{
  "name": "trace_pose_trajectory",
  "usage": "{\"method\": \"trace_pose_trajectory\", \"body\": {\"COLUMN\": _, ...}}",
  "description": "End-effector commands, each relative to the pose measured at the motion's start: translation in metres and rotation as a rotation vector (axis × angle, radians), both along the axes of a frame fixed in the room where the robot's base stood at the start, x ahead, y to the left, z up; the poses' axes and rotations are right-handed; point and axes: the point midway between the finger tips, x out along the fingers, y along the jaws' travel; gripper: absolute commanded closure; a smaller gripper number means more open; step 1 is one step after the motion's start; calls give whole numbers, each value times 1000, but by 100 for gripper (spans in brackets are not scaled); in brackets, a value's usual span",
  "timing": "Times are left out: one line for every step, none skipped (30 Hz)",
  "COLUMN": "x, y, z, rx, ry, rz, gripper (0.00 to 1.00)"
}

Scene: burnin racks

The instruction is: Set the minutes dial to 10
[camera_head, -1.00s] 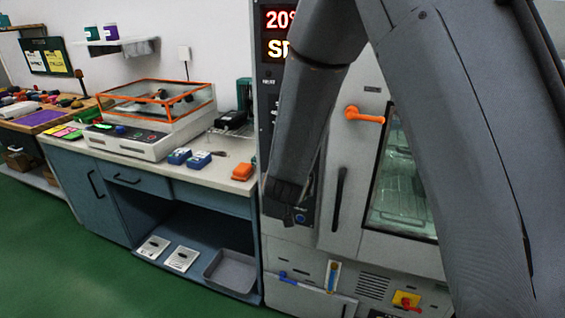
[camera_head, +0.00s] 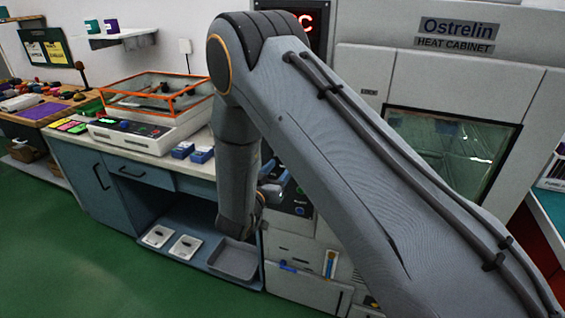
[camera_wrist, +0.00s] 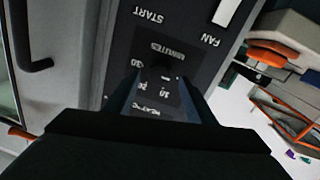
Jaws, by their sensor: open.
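The minutes dial (camera_wrist: 158,72) is a dark knob on a black panel (camera_wrist: 120,55), under the word MINUTES, which appears upside down in the wrist view. Printed numbers, with 30, 20 and 10 partly readable, lie around it. My gripper (camera_wrist: 157,92) is open, with one finger on each side of the dial area. Whether the fingers touch the knob, and where its pointer stands, I cannot tell. In the head view my arm hides the dial and most of the panel.
The heat cabinet (camera_head: 360,72) has a glass door window (camera_head: 450,150). A dark door handle (camera_wrist: 35,65) shows at the left of the wrist view. A bench (camera_head: 160,165) with an orange-framed glass box (camera_head: 160,92) stands left. A grey tray (camera_head: 235,258) lies on its lower shelf.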

Motion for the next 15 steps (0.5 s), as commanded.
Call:
{"method": "trace_pose_trajectory", "body": {"x": 6, "y": -4, "z": 1, "rx": 0, "ry": 1, "rz": -2, "gripper": 50}}
{"method": "trace_pose_trajectory", "body": {"x": 9, "y": -5, "z": 1, "rx": -1, "ry": 0, "rz": -1, "gripper": 50}}
{"method": "trace_pose_trajectory", "body": {"x": 12, "y": -6, "z": 0, "rx": -1, "ry": 0, "rz": -1, "gripper": 50}}
{"method": "trace_pose_trajectory", "body": {"x": 15, "y": -7, "z": 0, "rx": -1, "ry": 0, "rz": -2, "gripper": 50}}
{"method": "trace_pose_trajectory", "body": {"x": 16, "y": -8, "z": 0, "rx": -1, "ry": 1, "rz": -1, "gripper": 50}}
{"method": "trace_pose_trajectory", "body": {"x": 18, "y": -9, "z": 0, "rx": -1, "ry": 1, "rz": -1, "gripper": 50}}
{"method": "trace_pose_trajectory", "body": {"x": 19, "y": -9, "z": 0, "rx": -1, "ry": 1, "rz": -1, "gripper": 50}}
{"method": "trace_pose_trajectory", "body": {"x": 20, "y": -10, "z": 0, "rx": -1, "ry": 1, "rz": 0, "gripper": 50}}
{"method": "trace_pose_trajectory", "body": {"x": 21, "y": -10, "z": 0, "rx": -1, "ry": 1, "rz": 0, "gripper": 50}}
{"method": "trace_pose_trajectory", "body": {"x": 21, "y": -10, "z": 0, "rx": 0, "ry": 1, "rz": 1, "gripper": 50}}
{"method": "trace_pose_trajectory", "body": {"x": 21, "y": -10, "z": 0, "rx": 0, "ry": 1, "rz": 1, "gripper": 50}}
{"method": "trace_pose_trajectory", "body": {"x": 21, "y": -10, "z": 0, "rx": 0, "ry": 1, "rz": 1, "gripper": 50}}
{"method": "trace_pose_trajectory", "body": {"x": 21, "y": -10, "z": 0, "rx": 0, "ry": 1, "rz": 1, "gripper": 50}}
{"method": "trace_pose_trajectory", "body": {"x": 21, "y": -10, "z": 0, "rx": 0, "ry": 1, "rz": 1, "gripper": 50}}
{"method": "trace_pose_trajectory", "body": {"x": 21, "y": -10, "z": 0, "rx": 0, "ry": 1, "rz": 1, "gripper": 50}}
